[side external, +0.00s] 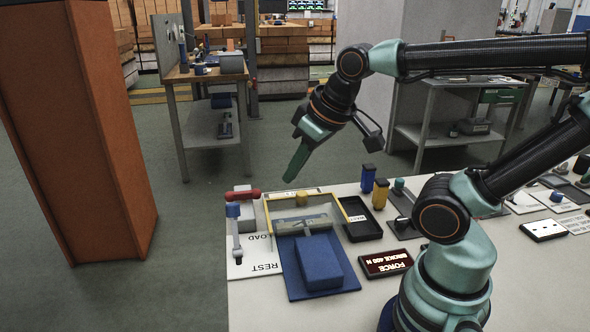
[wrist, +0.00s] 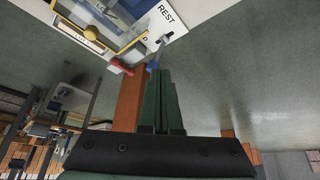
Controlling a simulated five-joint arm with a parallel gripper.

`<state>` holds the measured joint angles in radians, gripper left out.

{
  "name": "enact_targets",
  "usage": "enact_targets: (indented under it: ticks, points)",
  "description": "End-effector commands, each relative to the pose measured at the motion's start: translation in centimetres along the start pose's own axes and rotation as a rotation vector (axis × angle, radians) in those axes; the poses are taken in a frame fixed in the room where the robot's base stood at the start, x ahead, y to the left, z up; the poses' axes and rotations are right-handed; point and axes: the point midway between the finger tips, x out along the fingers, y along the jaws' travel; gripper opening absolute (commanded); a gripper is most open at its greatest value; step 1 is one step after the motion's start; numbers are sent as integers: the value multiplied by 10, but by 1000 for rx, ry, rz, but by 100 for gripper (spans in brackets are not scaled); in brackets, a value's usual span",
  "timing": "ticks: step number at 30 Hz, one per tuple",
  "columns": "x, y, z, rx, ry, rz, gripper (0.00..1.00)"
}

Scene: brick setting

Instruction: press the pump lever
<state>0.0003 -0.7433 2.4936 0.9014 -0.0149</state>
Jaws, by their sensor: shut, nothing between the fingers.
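A white plate marked LOAD and REST (side external: 262,268) lies at the table's left corner. A red handle (side external: 243,195) lies level behind the knob and shows in the wrist view (wrist: 121,67). Neither handle is labelled as the pump lever. My gripper (side external: 290,178) has its green fingers shut and empty, pointing down, above and behind the yellow-framed press (side external: 268,212). It appears apart from both handles.
A blue block (side external: 318,262) stands on a blue base in front of the press. An orange-brown column (side external: 90,130) stands left of the table.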

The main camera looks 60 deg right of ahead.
Motion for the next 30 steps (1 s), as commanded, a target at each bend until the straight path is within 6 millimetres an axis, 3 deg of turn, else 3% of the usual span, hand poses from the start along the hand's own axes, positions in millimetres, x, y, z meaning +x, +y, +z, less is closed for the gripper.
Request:
enact_targets:
  ticks: [14, 23, 30]
  points:
    - [-1, 1, -6, 38, -14, 2, 0]
    - [-2, 10, -53, 202, -119, 20, 0]
    - [10, 20, -96, 359, -213, 49, 0]
